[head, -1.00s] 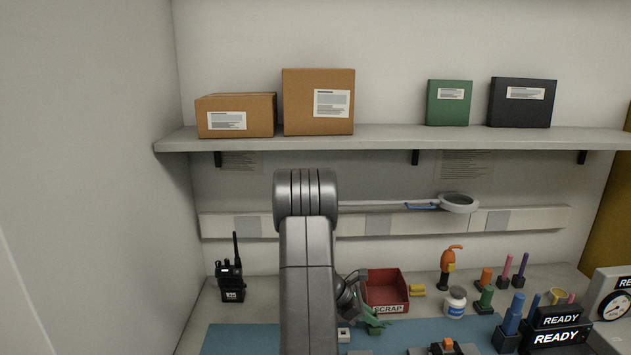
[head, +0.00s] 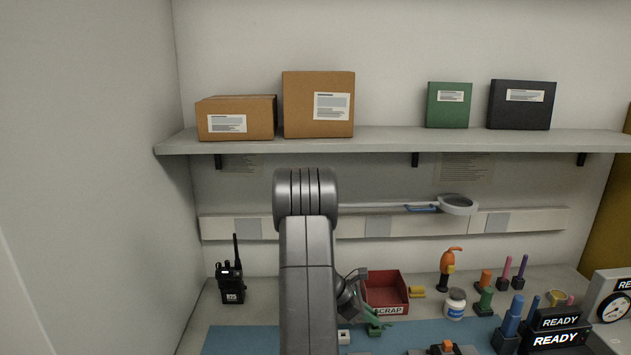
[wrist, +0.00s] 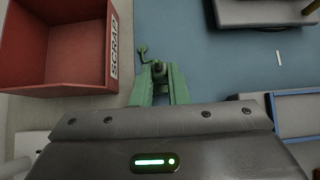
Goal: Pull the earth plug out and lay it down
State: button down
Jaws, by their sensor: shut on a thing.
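My gripper (wrist: 160,98) is low over the bench, beside the red scrap bin. In the head view my arm hides most of it. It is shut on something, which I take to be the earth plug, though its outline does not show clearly. In the wrist view two green prongs reach out from the grey gripper body. A small dark round part (wrist: 158,70) sits between them, and a thin green hooked piece (wrist: 142,54) sticks out to its left. Green also shows beside my arm in the head view (head: 374,322). The plug's socket is not clearly seen.
The red scrap bin (head: 386,290) stands just behind my gripper. A blue mat (head: 240,340) covers the front of the bench. A white jar (head: 455,304), coloured posts and READY boxes (head: 557,338) stand to the right. A handheld radio (head: 231,284) stands at the left.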

jog(key=shift+r+p, duration=0.55)
jog(key=shift+r, duration=0.35)
dwell(0.5)
jog(key=shift+r+p, duration=1)
jog(key=shift+r, duration=0.65)
